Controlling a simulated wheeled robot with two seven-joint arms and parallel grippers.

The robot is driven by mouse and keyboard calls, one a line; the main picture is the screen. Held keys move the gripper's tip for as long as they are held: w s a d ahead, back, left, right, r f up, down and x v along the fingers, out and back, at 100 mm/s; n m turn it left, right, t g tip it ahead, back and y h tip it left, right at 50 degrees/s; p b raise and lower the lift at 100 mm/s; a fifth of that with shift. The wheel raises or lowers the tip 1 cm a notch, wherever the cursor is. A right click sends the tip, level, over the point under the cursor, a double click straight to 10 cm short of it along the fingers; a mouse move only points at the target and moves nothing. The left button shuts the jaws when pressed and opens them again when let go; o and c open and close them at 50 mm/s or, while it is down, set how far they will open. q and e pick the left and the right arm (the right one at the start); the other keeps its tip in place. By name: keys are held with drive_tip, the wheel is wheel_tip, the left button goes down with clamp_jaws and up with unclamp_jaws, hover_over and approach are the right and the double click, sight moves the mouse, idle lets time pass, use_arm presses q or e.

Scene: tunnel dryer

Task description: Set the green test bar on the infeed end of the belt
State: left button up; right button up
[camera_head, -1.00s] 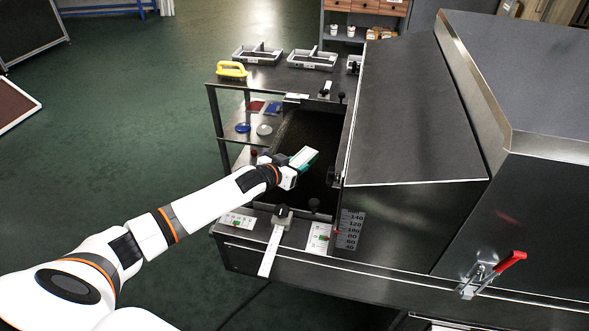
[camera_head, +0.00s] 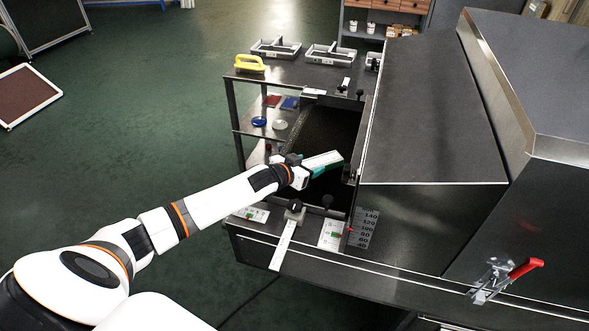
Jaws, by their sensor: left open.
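The green test bar (camera_head: 325,161) shows a pale top and a green side. It is at the mouth of the tunnel dryer, over or on the dark belt (camera_head: 330,128); I cannot tell whether it rests flat on it. My left gripper (camera_head: 305,172) is at the bar's near left end, with its jaws open. The fingers are small and partly hidden by the wrist, so contact with the bar is unclear. My right gripper is out of view.
The dryer hood (camera_head: 430,110) rises right of the belt. A ruler strip (camera_head: 283,245) and a scale plate (camera_head: 362,228) sit on the front frame. Grey trays (camera_head: 276,50) and a yellow-handled tool (camera_head: 250,63) stand on the back ledge. A red-handled clamp (camera_head: 525,268) juts out at front right.

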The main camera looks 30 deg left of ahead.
use_arm(q)
drive_tip(key=v, duration=1.1)
idle(1.0)
